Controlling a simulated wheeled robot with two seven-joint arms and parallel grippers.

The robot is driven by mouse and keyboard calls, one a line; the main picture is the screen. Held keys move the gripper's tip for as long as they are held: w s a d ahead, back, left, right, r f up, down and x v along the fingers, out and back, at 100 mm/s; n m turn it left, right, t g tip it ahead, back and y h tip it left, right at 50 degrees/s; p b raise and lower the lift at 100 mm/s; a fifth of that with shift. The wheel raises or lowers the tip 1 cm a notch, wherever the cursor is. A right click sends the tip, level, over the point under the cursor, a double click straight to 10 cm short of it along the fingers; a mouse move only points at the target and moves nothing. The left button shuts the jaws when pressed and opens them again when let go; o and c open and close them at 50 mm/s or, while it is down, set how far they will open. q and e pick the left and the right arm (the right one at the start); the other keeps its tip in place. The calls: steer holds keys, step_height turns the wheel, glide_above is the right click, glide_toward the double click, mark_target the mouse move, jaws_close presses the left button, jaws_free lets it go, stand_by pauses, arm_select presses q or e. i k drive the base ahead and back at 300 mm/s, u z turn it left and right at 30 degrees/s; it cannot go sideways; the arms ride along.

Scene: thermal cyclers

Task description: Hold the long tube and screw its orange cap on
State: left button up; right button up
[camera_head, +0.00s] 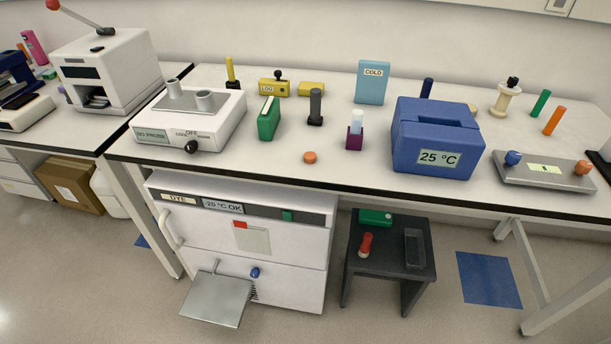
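A small round orange cap (310,157) lies flat on the bench top, near the middle and towards the front edge. A pale, translucent tube (357,122) stands upright in a purple holder (354,140) to the right of the cap. The tube's top shows no orange cap on it, and its lower part is hidden in the holder. The cap and the tube are apart. Neither of my grippers shows in the head view.
A blue 25 °C box (440,115) stands right of the tube. A dark upright post (316,105), a green block (268,122) and a white machine (190,120) stand to the left. A light blue COLD box (373,85) is behind. The bench top around the cap is clear.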

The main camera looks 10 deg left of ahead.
mark_target(357, 113)
steer(key=z, duration=0.75)
steer(key=i, duration=0.55)
steer(key=u, duration=0.3)
